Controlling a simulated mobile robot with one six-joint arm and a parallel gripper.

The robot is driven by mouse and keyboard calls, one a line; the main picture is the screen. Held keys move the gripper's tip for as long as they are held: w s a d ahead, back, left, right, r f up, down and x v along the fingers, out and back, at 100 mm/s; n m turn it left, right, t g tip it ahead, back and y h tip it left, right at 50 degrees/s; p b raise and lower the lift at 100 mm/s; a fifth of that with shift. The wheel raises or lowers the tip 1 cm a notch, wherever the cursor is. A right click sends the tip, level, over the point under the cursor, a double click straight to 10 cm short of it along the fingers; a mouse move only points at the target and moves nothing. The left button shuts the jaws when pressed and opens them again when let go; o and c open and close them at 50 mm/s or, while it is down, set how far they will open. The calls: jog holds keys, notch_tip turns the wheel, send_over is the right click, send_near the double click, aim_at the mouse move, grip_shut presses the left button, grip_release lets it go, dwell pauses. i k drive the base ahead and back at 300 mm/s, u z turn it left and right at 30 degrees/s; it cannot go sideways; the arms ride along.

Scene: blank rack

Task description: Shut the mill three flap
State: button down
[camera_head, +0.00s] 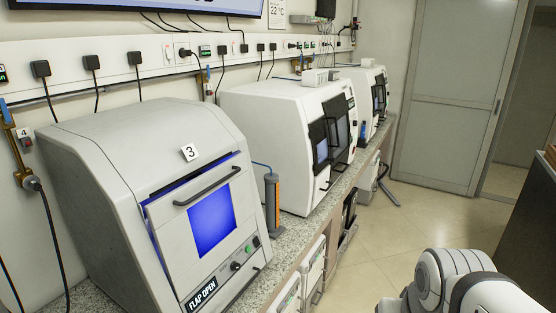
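Mill three (120,170) is a large white machine on the bench at the left, with a "3" label (190,152) on top. Its front flap (165,225) has a glowing blue window (213,221) and a dark bar handle (207,186). The flap stands tilted slightly out from the body, with a blue-lit gap along its top and left edges. A sign below reads "FLAP OPEN" (202,294). A white part of my arm shows at the bottom right, apart from the mill. My gripper is not in view.
More white mills (275,130) stand farther along the speckled bench (290,237). An orange and grey cylinder (272,203) stands between the first two. Open tiled floor (400,225) lies right of the bench. A dark cabinet (530,240) is at the right edge.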

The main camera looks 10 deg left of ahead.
aim_at(220, 217)
jog(key=z, duration=1.5)
jog(key=k, duration=0.8)
jog(key=u, duration=1.35)
jog(key=i, duration=0.95)
jog(key=u, duration=0.05)
